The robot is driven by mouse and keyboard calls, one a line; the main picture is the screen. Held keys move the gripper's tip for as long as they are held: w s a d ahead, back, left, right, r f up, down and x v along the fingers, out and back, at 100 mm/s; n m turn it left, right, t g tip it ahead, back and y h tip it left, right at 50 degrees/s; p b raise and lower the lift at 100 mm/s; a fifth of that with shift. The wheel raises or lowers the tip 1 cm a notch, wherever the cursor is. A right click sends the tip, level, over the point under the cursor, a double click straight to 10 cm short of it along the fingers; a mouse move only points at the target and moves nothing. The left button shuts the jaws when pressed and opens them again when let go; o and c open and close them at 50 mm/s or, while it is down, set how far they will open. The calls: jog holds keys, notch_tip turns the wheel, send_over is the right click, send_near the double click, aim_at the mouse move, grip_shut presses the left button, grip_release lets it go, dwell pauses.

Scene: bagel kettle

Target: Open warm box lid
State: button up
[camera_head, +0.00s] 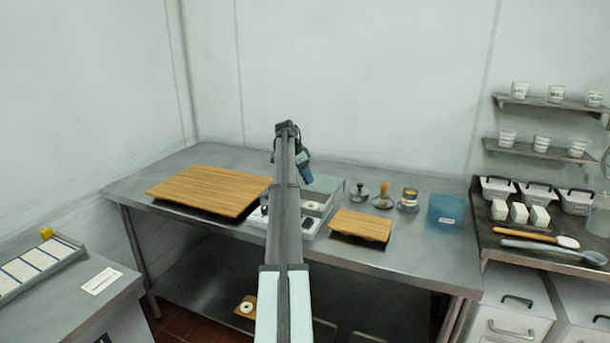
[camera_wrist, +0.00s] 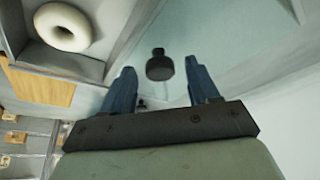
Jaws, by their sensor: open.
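The warm box (camera_head: 338,196) is a clear-walled box on the steel table, partly hidden behind my arm in the head view. A pale ring-shaped bagel (camera_wrist: 62,27) shows in a compartment at the upper left of the wrist view. A pale, see-through panel (camera_wrist: 235,30), seemingly the lid, fills the upper right there. A dark round knob (camera_wrist: 159,65) appears between my fingers in the picture, with no visible contact. My gripper (camera_wrist: 161,84) is open and empty, its two blue fingers apart. In the head view my gripper (camera_head: 305,175) is over the box area.
A large wooden board (camera_head: 210,190) lies left of the box and a smaller board (camera_head: 361,225) right of it. Small metal tools (camera_head: 383,199) and a blue container (camera_head: 446,209) stand further right. A wall shelf (camera_head: 545,150) holds cups.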

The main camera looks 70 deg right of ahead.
jog(key=shift+r, duration=0.15)
jog(key=v, duration=1.3)
jog(key=shift+r, duration=0.25)
jog(key=shift+w+a, duration=0.1)
jog(key=shift+a, duration=0.05)
